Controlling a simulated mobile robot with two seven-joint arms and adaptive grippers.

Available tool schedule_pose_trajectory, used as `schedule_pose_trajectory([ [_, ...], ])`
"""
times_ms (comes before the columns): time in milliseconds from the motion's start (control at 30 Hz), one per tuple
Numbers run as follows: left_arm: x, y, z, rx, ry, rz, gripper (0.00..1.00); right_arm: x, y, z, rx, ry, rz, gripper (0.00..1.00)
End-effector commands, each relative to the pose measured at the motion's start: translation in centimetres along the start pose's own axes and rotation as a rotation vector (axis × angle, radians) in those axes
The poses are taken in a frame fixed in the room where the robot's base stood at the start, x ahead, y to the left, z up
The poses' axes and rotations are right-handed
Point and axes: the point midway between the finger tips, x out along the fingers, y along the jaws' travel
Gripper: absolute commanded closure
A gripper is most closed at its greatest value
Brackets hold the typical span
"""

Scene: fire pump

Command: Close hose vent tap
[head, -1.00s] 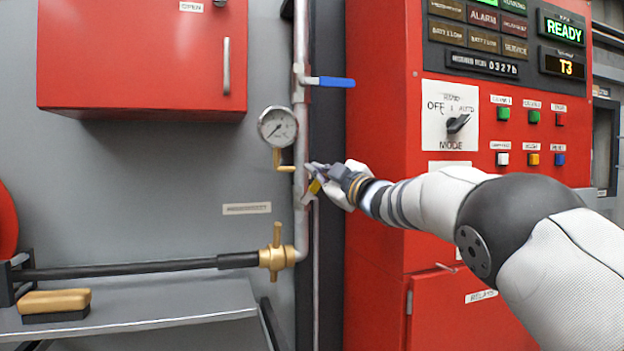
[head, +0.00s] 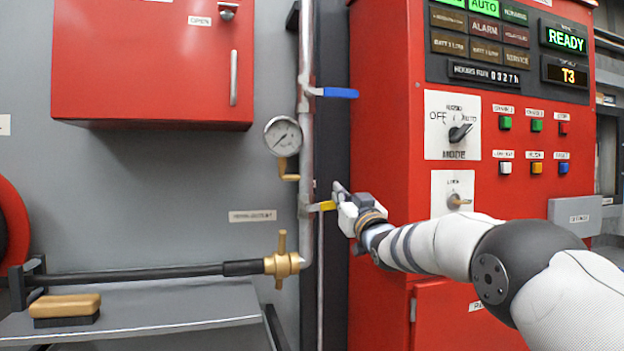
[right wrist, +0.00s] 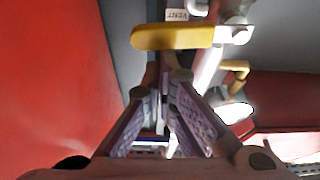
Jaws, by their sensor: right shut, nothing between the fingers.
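The vent tap has a yellow lever (head: 323,206) on the grey vertical pipe (head: 306,150). The lever lies level, across the pipe, and points right. In the right wrist view the yellow lever (right wrist: 175,37) lies just beyond my fingertips, beside a label reading VENT (right wrist: 177,15). My right gripper (head: 339,189) is shut and empty, just right of the lever's free end. Its fingers (right wrist: 163,85) are together in the right wrist view. I cannot tell whether they touch the lever. My left gripper is not in view.
A blue lever (head: 338,93) and a pressure gauge (head: 283,136) sit higher on the pipe. A brass hose valve (head: 282,263) is below. A shelf (head: 180,315) holds a brush (head: 65,308).

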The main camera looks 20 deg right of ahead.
Motion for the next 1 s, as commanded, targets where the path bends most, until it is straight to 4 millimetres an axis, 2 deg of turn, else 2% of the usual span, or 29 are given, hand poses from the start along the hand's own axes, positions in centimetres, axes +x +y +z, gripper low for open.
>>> schedule_pose_trajectory([
  [300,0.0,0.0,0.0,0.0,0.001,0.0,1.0,-0.2,0.2,0.6,0.083,0.0,0.028,1.0],
  [833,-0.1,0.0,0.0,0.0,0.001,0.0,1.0,-0.2,0.2,0.6,0.092,-0.001,0.032,1.0],
  [933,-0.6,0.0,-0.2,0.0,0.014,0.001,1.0,-0.2,0.2,-0.3,0.092,0.003,0.032,1.0],
  [1000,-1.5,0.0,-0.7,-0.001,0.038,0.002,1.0,-0.2,0.2,-2.1,0.092,0.009,0.032,1.0],
])
